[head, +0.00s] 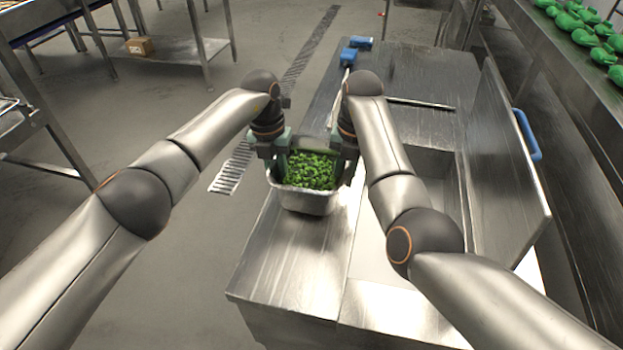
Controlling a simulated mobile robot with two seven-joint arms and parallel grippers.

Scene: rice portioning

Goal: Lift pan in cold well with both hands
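A metal pan (312,203) filled with chopped green food (311,171) is at the left part of the steel counter, outside the open well. It looks level. I cannot tell whether its bottom touches the counter. My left gripper (282,163) is at the pan's left rim, and my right gripper (342,167) is at its right rim. Both point down at the pan. The fingertips are small and partly hidden, so their closure on the rim is not clear. The well (432,172) in the counter shows bare inner walls, partly hidden by my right arm.
A raised steel lid (505,160) with a blue handle (526,135) stands right of the well. Blue-handled items (348,56) and a thin metal rod (420,104) lie toward the back. Green items (585,38) fill a shelf at upper right. Open floor (185,270) lies left.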

